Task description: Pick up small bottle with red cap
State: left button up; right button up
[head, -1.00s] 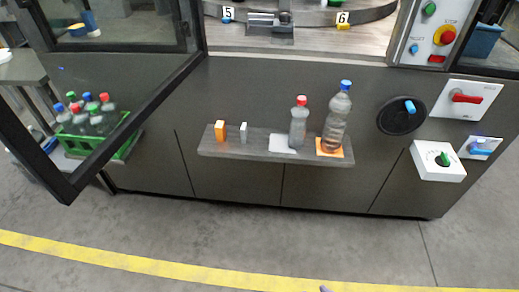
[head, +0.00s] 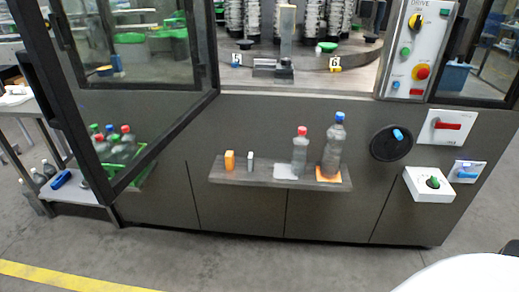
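The small bottle with the red cap (head: 299,153) stands upright on the grey shelf (head: 225,178) on the front of the dark machine. It is clear plastic and stands at the edge of a white patch (head: 284,170). A taller clear bottle with a blue cap (head: 332,150) stands just to its right on an orange patch (head: 327,178). Neither gripper shows in the head view. A white rounded shape at the bottom right corner is cut off by the frame.
An orange block (head: 229,160) and a small grey-white block (head: 250,161) stand on the shelf's left part. An open framed door (head: 150,140) juts out at left, before a green crate of bottles. A black handwheel (head: 388,144) and switches are right. Floor before the shelf is clear.

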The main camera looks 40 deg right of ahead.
aim_at(300, 154)
jog(key=u, duration=0.1)
jog(key=i, duration=0.85)
jog(key=z, duration=0.45)
